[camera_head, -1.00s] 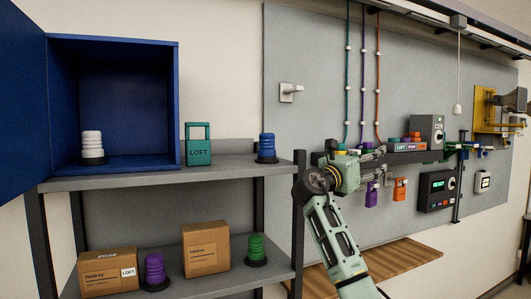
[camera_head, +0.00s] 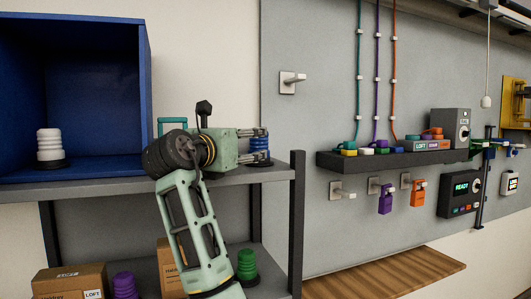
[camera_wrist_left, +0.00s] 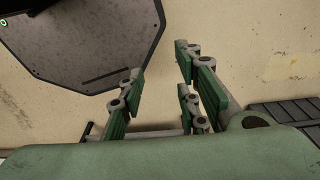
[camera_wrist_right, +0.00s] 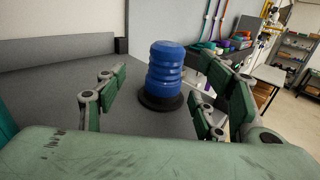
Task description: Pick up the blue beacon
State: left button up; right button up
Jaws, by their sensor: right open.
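The blue beacon (camera_head: 259,148) stands upright on the upper grey shelf, near its right end. In the head view my right gripper (camera_head: 254,146) reaches it from the left and partly covers it. In the right wrist view the blue beacon (camera_wrist_right: 165,72) on its dark base stands between and ahead of the spread fingers of my right gripper (camera_wrist_right: 165,100). The fingers appear not to touch it. My left gripper (camera_wrist_left: 158,88) shows only in its own wrist view, with fingers apart and nothing between them.
A blue open cabinet (camera_head: 146,85) with a white beacon (camera_head: 50,147) stands left on the upper shelf (camera_head: 110,189). A teal tagged object (camera_head: 172,121) is behind my right arm. A green beacon (camera_head: 247,265) and purple beacon (camera_head: 124,286) are below.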

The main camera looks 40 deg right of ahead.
aim_at(254, 139)
jog(key=shift+p+x, duration=0.55)
jog(key=shift+x, duration=0.7)
jog(key=shift+w+d+r+p, duration=0.1)
jog(key=shift+d+r+p, duration=0.5)
jog(key=shift+p, duration=0.65)
jog(key=x, duration=0.1)
jog(key=p+x, duration=0.1)
jog(key=x, duration=0.1)
jog(key=shift+d+f, duration=0.3)
jog(key=shift+w+d+f, duration=0.1)
jog(key=shift+d+f, duration=0.05)
jog(key=shift+d, duration=0.05)
jog(key=shift+a, duration=0.3)
jog(key=shift+c, duration=0.9)
jog(key=c, duration=0.9)
pick_arm(q)
jog(key=shift+s+a+r, duration=0.15)
jog(key=shift+a+r, duration=0.1)
jog(key=shift+r, duration=0.6)
jog(key=shift+s+a+r, duration=0.1)
jog(key=shift+a+r, duration=0.1)
jog(key=shift+r, duration=0.7)
jog(key=shift+s+a+r, duration=0.15)
jog(key=shift+a+r, duration=0.1)
jog(key=shift+r, duration=0.6)
pick_arm(e)
grip_shut()
